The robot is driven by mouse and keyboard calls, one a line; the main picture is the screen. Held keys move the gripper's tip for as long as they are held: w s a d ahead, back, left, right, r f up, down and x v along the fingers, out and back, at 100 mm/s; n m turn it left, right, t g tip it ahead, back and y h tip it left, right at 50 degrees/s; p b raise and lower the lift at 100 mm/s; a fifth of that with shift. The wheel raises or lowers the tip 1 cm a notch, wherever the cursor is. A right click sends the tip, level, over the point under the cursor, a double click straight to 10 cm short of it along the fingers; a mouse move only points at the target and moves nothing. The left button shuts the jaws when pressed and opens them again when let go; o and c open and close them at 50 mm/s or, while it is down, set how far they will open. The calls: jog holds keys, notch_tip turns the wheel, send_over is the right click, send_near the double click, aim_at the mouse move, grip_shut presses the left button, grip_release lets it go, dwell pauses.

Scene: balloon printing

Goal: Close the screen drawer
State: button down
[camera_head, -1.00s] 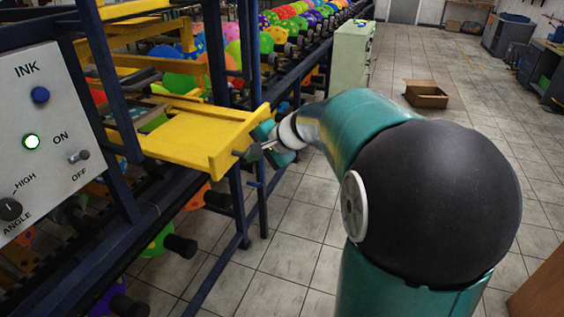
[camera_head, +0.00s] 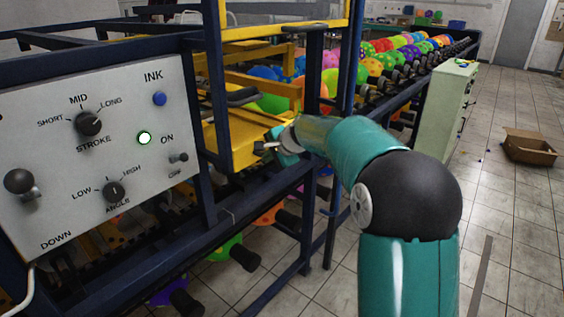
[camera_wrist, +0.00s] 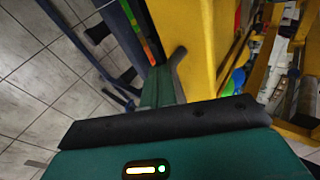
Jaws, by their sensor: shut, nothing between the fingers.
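The screen drawer (camera_head: 238,148) is a yellow tray in the dark blue frame of the printing machine, left of centre in the head view. Its front sits close to the blue posts, and I cannot tell whether it is fully in. My gripper (camera_head: 268,147) is shut and empty at the right part of the drawer's front, touching it or very near. My arm partly hides that right end. In the wrist view, the yellow drawer front (camera_wrist: 190,42) fills the upper middle, beside the gripper's fingers.
A grey control panel (camera_head: 98,140) with knobs and a lit green button is at the left. Blue posts (camera_head: 215,100) flank the drawer. Colourful balloons line a rack behind. A pale green cabinet (camera_head: 447,115) and a cardboard box (camera_head: 530,147) stand at right, with open tiled floor between.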

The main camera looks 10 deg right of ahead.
jog(key=shift+w+a, duration=0.3)
jog(key=shift+w, duration=0.05)
jog(key=shift+a+r, duration=0.1)
jog(key=shift+a, duration=0.05)
dwell(0.3)
